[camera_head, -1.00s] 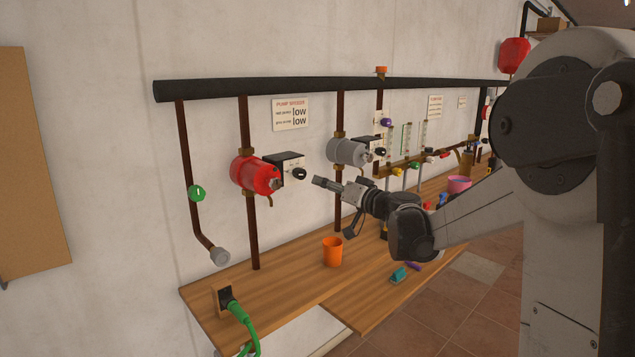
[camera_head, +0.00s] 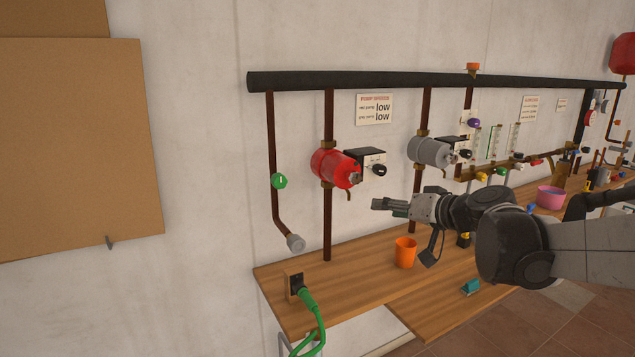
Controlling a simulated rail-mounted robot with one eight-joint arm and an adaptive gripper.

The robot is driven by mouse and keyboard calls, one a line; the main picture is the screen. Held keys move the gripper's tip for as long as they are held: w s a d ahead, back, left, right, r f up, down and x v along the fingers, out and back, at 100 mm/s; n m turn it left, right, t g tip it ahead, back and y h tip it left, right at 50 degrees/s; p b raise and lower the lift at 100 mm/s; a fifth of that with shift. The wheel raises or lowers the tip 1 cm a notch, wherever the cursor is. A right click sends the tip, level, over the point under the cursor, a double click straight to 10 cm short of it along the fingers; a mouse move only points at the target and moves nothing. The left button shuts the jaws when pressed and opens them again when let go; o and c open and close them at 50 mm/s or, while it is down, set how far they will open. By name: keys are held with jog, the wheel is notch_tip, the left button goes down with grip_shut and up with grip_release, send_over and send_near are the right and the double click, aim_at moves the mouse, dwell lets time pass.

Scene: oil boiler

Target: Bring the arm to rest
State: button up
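My gripper (camera_head: 380,205) is in the middle of the head view, above the wooden bench and pointing left. Its fingers lie close together, and at this size I cannot tell whether a gap is left between them. Nothing is visibly held. My arm (camera_head: 515,235) reaches in from the right edge. The gripper appears below and right of the red pump (camera_head: 330,168) and above and left of the orange cup (camera_head: 404,253). It looks clear of both.
The wooden bench (camera_head: 345,285) runs along the wall. Above it are the grey pump (camera_head: 428,151), black knobs, vertical pipes and a long black pipe (camera_head: 400,82). A green plug and cable (camera_head: 309,302) are at the bench's left end. A pink bowl (camera_head: 551,196) stands farther right.

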jog(key=s+d+f+g+h, duration=0.1)
jog(key=s+f, duration=0.3)
jog(key=s, duration=0.6)
jog(key=s+f+g+h, duration=0.2)
jog(key=s+f+h, duration=0.2)
jog(key=s, duration=0.6)
jog(key=s+d+f+g+h, duration=0.1)
jog(key=s+f, duration=0.3)
jog(key=s, duration=0.6)
jog(key=shift+s+d+m+g+h, duration=0.3)
jog(key=shift+m+g+h, duration=0.15)
jog(key=shift+h, duration=0.35)
